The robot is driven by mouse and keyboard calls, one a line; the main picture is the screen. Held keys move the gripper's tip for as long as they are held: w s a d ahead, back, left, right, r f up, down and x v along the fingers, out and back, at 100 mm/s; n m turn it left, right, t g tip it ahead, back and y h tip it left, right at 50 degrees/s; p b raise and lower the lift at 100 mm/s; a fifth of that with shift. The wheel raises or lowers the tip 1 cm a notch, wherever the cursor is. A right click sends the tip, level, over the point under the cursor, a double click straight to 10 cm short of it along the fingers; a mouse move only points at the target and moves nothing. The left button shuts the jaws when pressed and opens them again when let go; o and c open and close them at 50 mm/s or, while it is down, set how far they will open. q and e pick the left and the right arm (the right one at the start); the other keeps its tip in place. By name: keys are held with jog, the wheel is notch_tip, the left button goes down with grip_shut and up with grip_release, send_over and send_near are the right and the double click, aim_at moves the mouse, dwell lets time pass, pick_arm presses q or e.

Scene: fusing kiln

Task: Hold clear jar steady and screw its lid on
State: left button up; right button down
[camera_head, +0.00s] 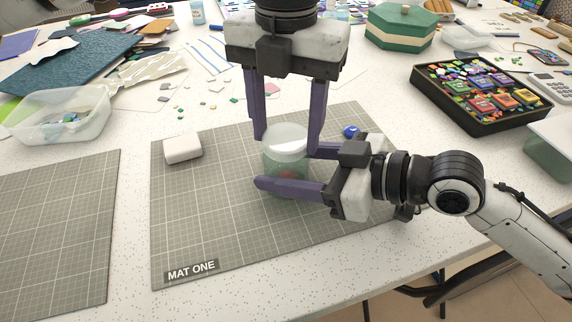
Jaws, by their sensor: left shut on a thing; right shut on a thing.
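My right gripper (287,168) comes in from the right, low, shut on the jar's body. Its near finger crosses in front of the jar and hides part of it.
A white block (183,148) lies on the mat left of the jar, and a small blue thing (350,131) lies behind right. A black tray (436,92) of colourful pieces is at right. A clear tub (50,125) stands left. The mat's front left is clear.

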pick_arm(q)
jog(key=m, duration=0.4)
jog(key=shift+m, duration=0.3)
jog(key=shift+o, duration=0.2)
jog(key=m, duration=0.4)
jog(key=shift+m, duration=0.3)
jog(key=m, duration=0.4)
jog(key=shift+f+m, duration=0.1)
jog(key=shift+m, duration=0.2)
jog(key=m, duration=0.6)
jog(key=o, duration=1.2)
jog(key=shift+c, duration=0.2)
